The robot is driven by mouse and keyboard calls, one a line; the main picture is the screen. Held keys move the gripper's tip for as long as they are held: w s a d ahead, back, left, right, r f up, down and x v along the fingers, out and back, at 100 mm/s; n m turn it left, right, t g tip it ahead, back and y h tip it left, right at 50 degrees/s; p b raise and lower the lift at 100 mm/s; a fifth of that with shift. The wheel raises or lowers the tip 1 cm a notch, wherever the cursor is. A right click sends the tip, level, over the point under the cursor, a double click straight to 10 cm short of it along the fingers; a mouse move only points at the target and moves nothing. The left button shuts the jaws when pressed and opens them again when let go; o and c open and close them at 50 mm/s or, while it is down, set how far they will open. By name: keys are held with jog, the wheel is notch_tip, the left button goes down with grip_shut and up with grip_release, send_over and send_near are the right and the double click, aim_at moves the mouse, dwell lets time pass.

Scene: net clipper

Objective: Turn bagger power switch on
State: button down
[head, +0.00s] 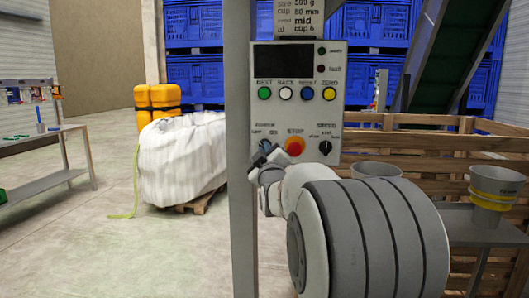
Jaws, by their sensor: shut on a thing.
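The bagger's grey control panel (335,110) is on a post in front of me. Its lower row has a switch at the lower left, a red round button (294,146) in the middle and a black rotary knob (325,148) at the right. My gripper (264,152) is at the panel's lower-left corner, shut on the lower-left switch. The jaws hide most of that switch, so its turn position cannot be told. The small labels around it are too blurred to read surely.
A row of green, white, blue and yellow buttons (297,93) sits above, under a dark screen (283,57). A grey post (240,200) stands just left of my gripper. Wooden crates (420,147) and cups (497,183) are at right. A white sack (185,155) stands behind.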

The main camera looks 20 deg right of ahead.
jog(key=shift+f, duration=0.15)
jog(key=shift+a+b, duration=0.1)
jog(key=shift+b, duration=0.3)
jog(key=m+g+h+b, duration=0.1)
jog(key=m+g+h, duration=0.1)
jog(key=m, duration=0.6)
jog(key=m+g+h+b, duration=0.2)
jog(key=m+h, duration=0.2)
jog(key=m, duration=0.4)
jog(key=w+a+m+g+h+b, duration=0.1)
jog(key=m+g+h+b, duration=0.1)
jog(key=m, duration=0.7)
jog(key=shift+g+h, duration=0.3)
jog(key=shift+h, duration=0.5)
jog(key=shift+m, duration=0.3)
